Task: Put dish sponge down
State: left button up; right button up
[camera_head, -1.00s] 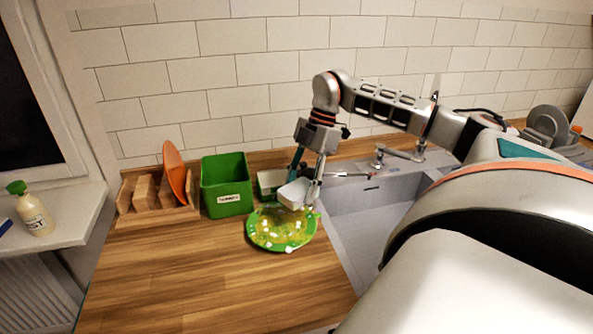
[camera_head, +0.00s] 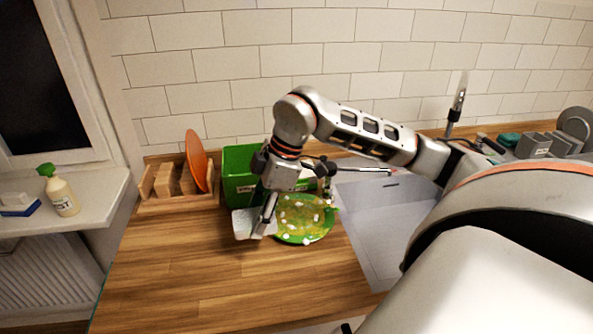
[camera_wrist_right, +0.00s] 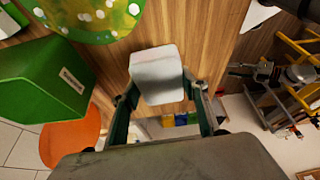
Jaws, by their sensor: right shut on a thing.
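The dish sponge is a pale grey-white block; in the head view the sponge (camera_head: 246,224) is by the left edge of the green plate. My right gripper (camera_head: 264,216) is shut on it, pointing down over the wooden counter. In the right wrist view the sponge (camera_wrist_right: 157,72) is between the two fingertips of the right gripper (camera_wrist_right: 160,93), with wood behind it. I cannot tell if the sponge touches the counter. My left gripper is not in view.
A green plate (camera_head: 302,236) with yellow mess and white bits lies beside the sponge. Behind are a green bin (camera_head: 237,165) and a wooden rack (camera_head: 175,203) with an orange plate (camera_head: 196,158). The sink (camera_head: 375,225) is to the right. The front left counter (camera_head: 190,270) is clear.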

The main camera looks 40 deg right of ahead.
aim_at(241, 216)
jog(key=shift+w+a+r+m+t, duration=0.3)
jog(key=shift+w+a+r+m, duration=0.5)
jog(key=shift+w+a+r, duration=0.15)
jog(key=shift+w+d+r+m+h, duration=0.15)
jog(key=shift+w+d+r+m, duration=0.15)
jog(key=shift+w, duration=0.15)
jog(key=shift+w+d+r+m+h, duration=0.2)
jog(key=shift+w+d+r, duration=0.1)
jog(key=shift+w, duration=0.15)
jog(key=w+d+r+m+t+h, duration=0.1)
jog(key=w+d+r+m, duration=0.2)
jog(key=d, duration=0.6)
jog(key=w+d+r+m+h, duration=0.15)
jog(key=w+d+r, duration=0.3)
jog(key=d, duration=0.45)
jog(key=w+d+r+m+t, duration=0.1)
jog(key=w+d+r+m, duration=0.15)
jog(key=d+r, duration=0.45)
jog(key=f, duration=0.7)
jog(key=d+f, duration=0.1)
jog(key=f, duration=1.3)
jog(key=shift+d+f, duration=0.2)
jog(key=shift+d, duration=0.1)
jog(key=shift+f, duration=0.1)
jog(key=o, duration=1)
